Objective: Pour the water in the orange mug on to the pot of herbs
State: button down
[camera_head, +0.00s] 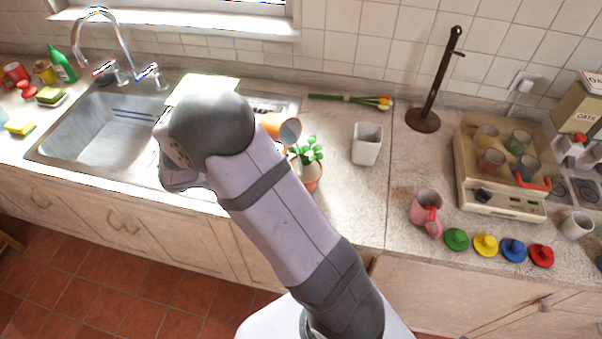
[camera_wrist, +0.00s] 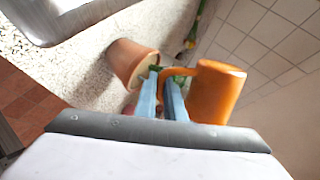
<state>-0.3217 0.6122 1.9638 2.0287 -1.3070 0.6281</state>
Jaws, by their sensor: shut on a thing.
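The orange mug (camera_head: 271,123) is tipped toward the right, close above and beside the herbs (camera_head: 306,151) in the head view. A grey-blue oval shows at its right end; I cannot tell whether it is water. The herbs grow in a terracotta pot (camera_head: 313,180), partly behind my arm. In the wrist view my gripper (camera_wrist: 163,88) is shut on the handle of the mug (camera_wrist: 217,92). The terracotta pot (camera_wrist: 130,62) lies just beyond the fingertips, with some green leaves between. My fingers are hidden by my arm in the head view.
The sink (camera_head: 95,130) is left of my arm. A white square container (camera_head: 367,145) stands right of the herbs. A pink mug (camera_head: 424,205) and a dark upright stand (camera_head: 424,118) are farther right. Flowers (camera_head: 345,99) lie near the wall.

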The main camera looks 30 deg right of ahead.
jog(key=shift+s+r+m+t+b, duration=0.2)
jog(key=shift+m+t+b, duration=0.4)
jog(key=shift+b, duration=0.15)
dwell(0.7)
jog(key=shift+w+f+m+t+b, duration=0.25)
jog(key=shift+f+m+t+b, duration=0.3)
jog(key=shift+b, duration=0.9)
jog(key=shift+w+r+b, duration=0.1)
jog(key=shift+r+b, duration=0.1)
jog(key=shift+b, duration=0.15)
jog(key=p, duration=0.2)
jog(key=r+n+g+p, duration=0.1)
jog(key=p, duration=0.1)
jog(key=shift+s+r, duration=0.25)
jog(key=shift+s, duration=0.05)
jog(key=shift+f, duration=0.4)
jog(key=shift+n+g+p, duration=0.25)
jog(key=shift+g+p, duration=0.1)
